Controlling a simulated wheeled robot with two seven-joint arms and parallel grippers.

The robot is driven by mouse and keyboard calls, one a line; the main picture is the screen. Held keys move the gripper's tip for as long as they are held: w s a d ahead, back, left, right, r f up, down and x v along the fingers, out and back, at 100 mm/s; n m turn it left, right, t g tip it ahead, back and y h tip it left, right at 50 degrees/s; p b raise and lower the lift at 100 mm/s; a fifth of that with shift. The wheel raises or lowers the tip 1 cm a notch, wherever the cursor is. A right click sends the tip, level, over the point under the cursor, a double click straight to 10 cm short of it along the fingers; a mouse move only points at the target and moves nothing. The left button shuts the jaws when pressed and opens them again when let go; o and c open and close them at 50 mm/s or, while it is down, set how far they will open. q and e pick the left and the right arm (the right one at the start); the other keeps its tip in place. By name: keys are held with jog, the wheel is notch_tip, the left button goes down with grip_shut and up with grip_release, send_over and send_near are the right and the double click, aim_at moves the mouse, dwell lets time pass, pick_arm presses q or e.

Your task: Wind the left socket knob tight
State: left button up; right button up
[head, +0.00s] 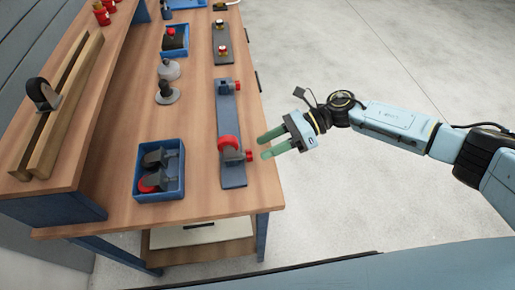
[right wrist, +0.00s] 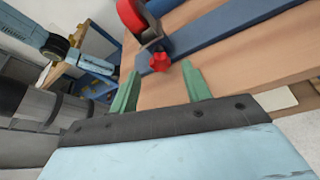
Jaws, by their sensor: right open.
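A long blue plate (head: 232,115) lies along the table's right edge and carries two sockets. The near socket holds a caster with a red wheel (head: 229,143) and has a red knob (head: 249,155) on its side. The far socket looks empty and has its own red knob (head: 237,86). My right gripper (head: 264,146) is open, its green fingers just right of the near knob. In the right wrist view this star-shaped knob (right wrist: 190,76) shows by the right fingertip; contact cannot be told. My left gripper (right wrist: 97,78) shows small at the upper left of that view, its opening unclear.
A blue bin (head: 176,194) with casters stands left of the plate. Two grey parts (head: 166,93) stand farther back, beside a small bin (head: 175,40) and another plate (head: 222,52). A wooden rack (head: 60,110) lines the left. Floor right of the table is clear.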

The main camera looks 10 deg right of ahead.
jog(key=v, duration=0.9)
jog(key=shift+d+b, duration=0.25)
jog(key=shift+b, duration=0.05)
